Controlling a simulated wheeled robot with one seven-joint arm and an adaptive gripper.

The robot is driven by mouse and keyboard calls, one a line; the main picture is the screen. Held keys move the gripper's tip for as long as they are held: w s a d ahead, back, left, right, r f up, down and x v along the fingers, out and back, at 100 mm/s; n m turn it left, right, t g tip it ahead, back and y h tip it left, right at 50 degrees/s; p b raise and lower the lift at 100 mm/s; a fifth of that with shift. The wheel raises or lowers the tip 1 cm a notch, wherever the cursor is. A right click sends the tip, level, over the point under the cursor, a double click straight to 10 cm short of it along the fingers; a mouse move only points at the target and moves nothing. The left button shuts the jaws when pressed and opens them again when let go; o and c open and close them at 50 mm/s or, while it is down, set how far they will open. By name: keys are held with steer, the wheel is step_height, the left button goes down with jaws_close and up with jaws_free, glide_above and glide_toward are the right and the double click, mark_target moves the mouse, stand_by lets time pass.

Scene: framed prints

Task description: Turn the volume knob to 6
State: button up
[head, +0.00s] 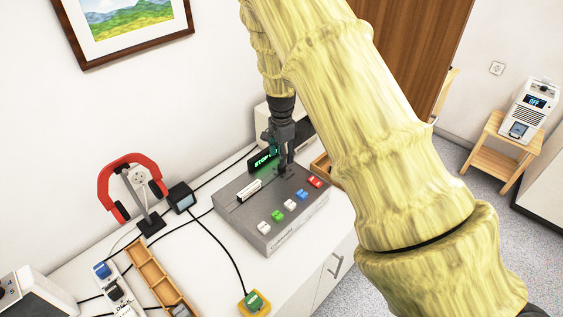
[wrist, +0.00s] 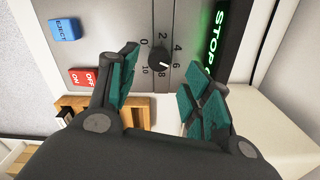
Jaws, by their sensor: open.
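The volume knob (wrist: 157,58) is a small black dial on a grey panel, ringed by numbers from 0 to 10. Its white mark points to the lower right, around the 6 to 8 side; the exact number is hard to tell. My gripper (wrist: 160,74) is open, with teal pads on either side of the knob's line of sight. No contact with the knob is visible. In the head view my gripper (head: 281,150) is over the back of the grey cassette deck (head: 240,221) and hides the knob.
A green STOP display (wrist: 217,38) is right of the knob; blue EJECT (wrist: 65,29) and red ON/OFF (wrist: 84,78) buttons are left. Coloured switches (head: 290,205) line the deck's front. Red headphones (head: 130,186) on a stand and a wooden tray (head: 154,274) are left.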

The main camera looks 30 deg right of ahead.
step_height(320, 180, up, 7)
stand_by(0.3)
steer(key=shift+f, duration=0.1)
